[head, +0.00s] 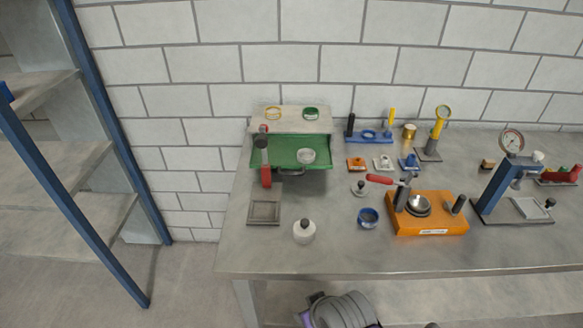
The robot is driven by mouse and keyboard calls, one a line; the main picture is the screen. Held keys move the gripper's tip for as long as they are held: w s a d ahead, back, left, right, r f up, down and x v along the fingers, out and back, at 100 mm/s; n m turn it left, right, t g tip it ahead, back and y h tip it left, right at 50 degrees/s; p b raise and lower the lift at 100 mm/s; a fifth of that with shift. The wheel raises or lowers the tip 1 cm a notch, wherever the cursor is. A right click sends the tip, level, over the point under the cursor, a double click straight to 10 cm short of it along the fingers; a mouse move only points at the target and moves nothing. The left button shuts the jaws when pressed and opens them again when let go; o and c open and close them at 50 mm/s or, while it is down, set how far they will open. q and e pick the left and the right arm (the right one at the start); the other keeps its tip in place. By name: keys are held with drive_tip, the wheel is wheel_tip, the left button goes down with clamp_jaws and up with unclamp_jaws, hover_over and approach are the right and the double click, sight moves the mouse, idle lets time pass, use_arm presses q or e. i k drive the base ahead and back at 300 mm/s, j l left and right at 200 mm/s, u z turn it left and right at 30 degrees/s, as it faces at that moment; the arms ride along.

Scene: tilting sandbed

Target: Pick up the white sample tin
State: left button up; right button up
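A small white round container with a dark knob on top (304,232) stands upright near the front left of the grey metal table; it looks like the white sample tin. A pale round dish (306,156) sits on the green bed (280,149) behind it. Neither of my grippers is in view, and nothing touches the white container.
A square grey tray (264,212) lies left of the white container, and a blue cup (368,218) stands to its right. Farther right are an orange device (428,222) and a blue gauge press (492,187). A blue-framed shelf (75,205) stands left of the table.

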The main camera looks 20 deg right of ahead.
sight(304, 155)
drive_tip(key=k+l, duration=0.15)
drive_tip(key=l, duration=0.2)
drive_tip(key=k+l+u, duration=0.1)
drive_tip(key=l, duration=0.25)
drive_tip(key=k+l, duration=0.2)
drive_tip(key=k+l+u, duration=0.1)
drive_tip(key=l, duration=0.35)
